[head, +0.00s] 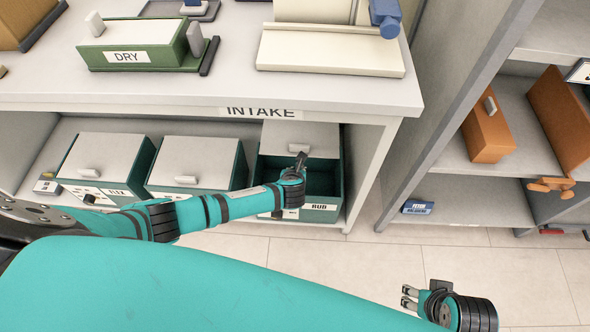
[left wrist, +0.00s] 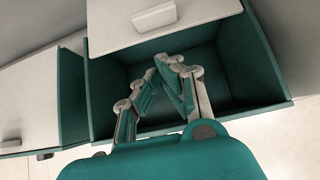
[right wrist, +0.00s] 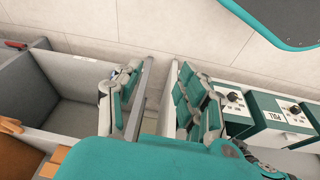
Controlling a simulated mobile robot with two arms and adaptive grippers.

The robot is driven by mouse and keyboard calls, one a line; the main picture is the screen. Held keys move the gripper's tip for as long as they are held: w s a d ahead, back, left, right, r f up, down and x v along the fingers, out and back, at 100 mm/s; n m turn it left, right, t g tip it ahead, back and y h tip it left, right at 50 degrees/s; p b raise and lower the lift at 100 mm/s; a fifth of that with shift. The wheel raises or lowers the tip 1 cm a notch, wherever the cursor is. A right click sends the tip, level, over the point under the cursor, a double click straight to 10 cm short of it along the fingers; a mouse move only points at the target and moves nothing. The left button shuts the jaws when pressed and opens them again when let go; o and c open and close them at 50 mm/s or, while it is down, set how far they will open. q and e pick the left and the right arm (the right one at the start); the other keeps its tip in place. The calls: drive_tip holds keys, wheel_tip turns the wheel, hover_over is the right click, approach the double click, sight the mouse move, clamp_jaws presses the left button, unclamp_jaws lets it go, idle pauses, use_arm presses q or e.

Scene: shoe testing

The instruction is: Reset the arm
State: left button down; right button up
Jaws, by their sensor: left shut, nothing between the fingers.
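My left arm reaches from the left in the head view. Its gripper (head: 300,160) is over the open teal bin marked RUB (head: 322,207) under the INTAKE counter. In the left wrist view, the left gripper's fingertips (left wrist: 168,62) meet in front of the bin's empty-looking interior (left wrist: 232,75), with nothing seen between them. Whether they touch the bin is hard to tell. My right gripper (head: 406,297) is low at the right above the floor. In the right wrist view, its fingers (right wrist: 158,95) are spread wide with nothing between them.
Closed-lidded teal boxes (head: 197,165) stand left of the open bin. The INTAKE counter (head: 220,98) holds a green DRY tray (head: 140,57) and a cream device (head: 330,50). A grey shelf (head: 455,187) with orange pieces (head: 488,130) stands right. Floor (head: 380,258) between is clear.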

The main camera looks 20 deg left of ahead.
use_arm(q)
drive_tip(key=p+v, duration=0.1)
drive_tip(key=v, duration=0.3)
use_arm(e)
wheel_tip(320, 180, down, 7)
drive_tip(key=shift+w+f, duration=0.15)
drive_tip(key=shift+w, duration=0.1)
